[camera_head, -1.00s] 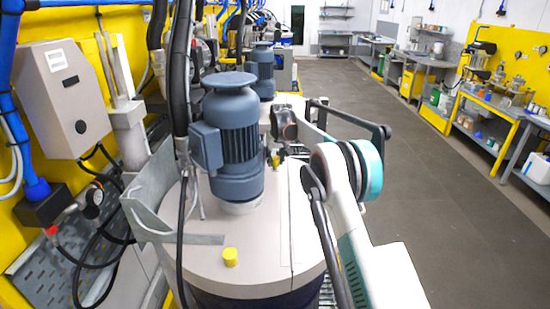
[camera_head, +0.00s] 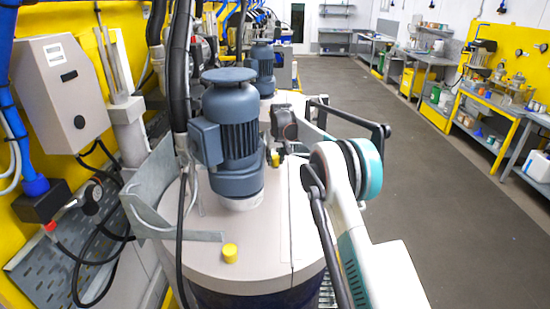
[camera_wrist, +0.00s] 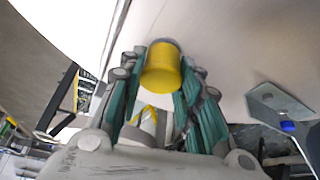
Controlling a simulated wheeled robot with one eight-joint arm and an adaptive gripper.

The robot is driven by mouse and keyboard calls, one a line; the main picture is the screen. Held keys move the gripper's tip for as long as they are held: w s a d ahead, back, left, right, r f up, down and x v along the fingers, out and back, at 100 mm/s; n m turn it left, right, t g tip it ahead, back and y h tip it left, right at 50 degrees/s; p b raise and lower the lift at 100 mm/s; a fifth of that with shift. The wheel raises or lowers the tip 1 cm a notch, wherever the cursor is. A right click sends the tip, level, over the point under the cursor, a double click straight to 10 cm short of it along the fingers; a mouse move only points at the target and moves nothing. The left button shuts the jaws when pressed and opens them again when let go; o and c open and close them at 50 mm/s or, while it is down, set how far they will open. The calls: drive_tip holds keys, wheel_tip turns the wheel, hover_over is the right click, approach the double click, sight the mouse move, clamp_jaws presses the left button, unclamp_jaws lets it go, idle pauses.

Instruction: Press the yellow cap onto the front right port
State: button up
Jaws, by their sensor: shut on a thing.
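A yellow cap (camera_wrist: 163,66) sits between the fingertips of my gripper (camera_wrist: 163,80) in the wrist view. The gripper is shut on it, with a green-sided finger on each side. The cap's far end is at or very close to the pale drum lid (camera_wrist: 215,45). The port under it is hidden, so I cannot tell whether the cap is seated. In the head view the yellow cap (camera_head: 275,158) shows small, right of the blue-grey motor (camera_head: 236,140). My arm partly hides the gripper there.
Another yellow cap (camera_head: 230,253) sits at the front of the lid (camera_head: 200,262). A grey metal bracket (camera_head: 180,234) and dark hoses stand at the lid's left. A dark bar handle (camera_head: 350,118) lies beyond my arm. The floor to the right is clear.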

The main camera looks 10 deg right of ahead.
drive_tip(key=shift+f, duration=0.4)
drive_tip(key=shift+f+b, duration=0.1)
drive_tip(key=shift+b, duration=0.2)
drive_tip(key=shift+c, duration=1)
drive_tip(key=o, duration=1)
drive_tip(key=shift+o, duration=0.2)
drive_tip(key=shift+r+p, duration=0.85)
drive_tip(key=shift+r, duration=1.15)
